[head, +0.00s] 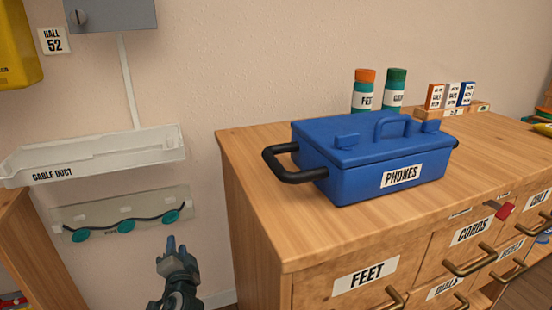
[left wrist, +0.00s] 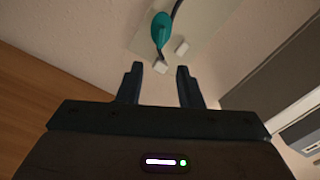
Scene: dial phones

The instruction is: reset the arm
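My left gripper (head: 176,250) is at the lower left in the head view, left of the wooden cabinet and in front of the wall. In the left wrist view its two fingers (left wrist: 160,85) stand apart with nothing held between them. Beyond the fingertips a teal knob (left wrist: 161,27) on a pale panel shows. My right gripper is not in view.
The cabinet (head: 255,180) bears a closed blue PHONES box (head: 345,190), two bottles and small boxes. A wall panel (head: 130,222) with teal knobs and a white CABLE DUCT tray (head: 130,150) are left. Another wooden unit (head: 30,250) stands at far left.

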